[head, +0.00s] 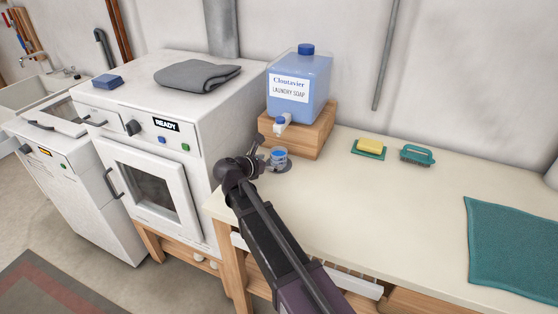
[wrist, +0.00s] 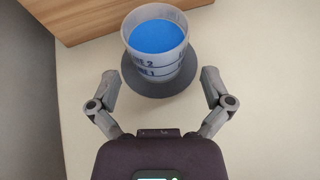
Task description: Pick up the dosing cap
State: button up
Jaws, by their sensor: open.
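The dosing cap (head: 279,155) is a small translucent cup with blue liquid in it. It stands upright on a dark grey round coaster (head: 284,166) on the bench, in front of the wooden block under the soap container. In the wrist view the cap (wrist: 154,62) is at upper centre, with line markings on its wall, on the coaster (wrist: 170,85). My gripper (wrist: 158,84) is open, its two fingers spread to the left and right of the cap's near side, not touching it. In the head view my gripper (head: 258,160) is beside the cap and partly hidden by my arm.
A blue laundry soap container (head: 316,92) with a tap stands on a wooden block (head: 314,137) close behind the cap. A yellow sponge (head: 370,145), a green brush (head: 417,155) and a teal towel (head: 513,245) lie farther right. The bench middle is clear. A white washing machine (head: 220,120) is at left.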

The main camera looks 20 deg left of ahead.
aim_at(273, 161)
jog(key=b+x, duration=0.1)
jog(key=x, duration=0.2)
jog(key=shift+w+f, duration=0.25)
jog(key=shift+w, duration=0.1)
jog(key=shift+w+d+f+b, duration=0.15)
jog(key=shift+w+d+b, duration=0.15)
jog(key=shift+w, duration=0.25)
jog(key=c, duration=0.8)
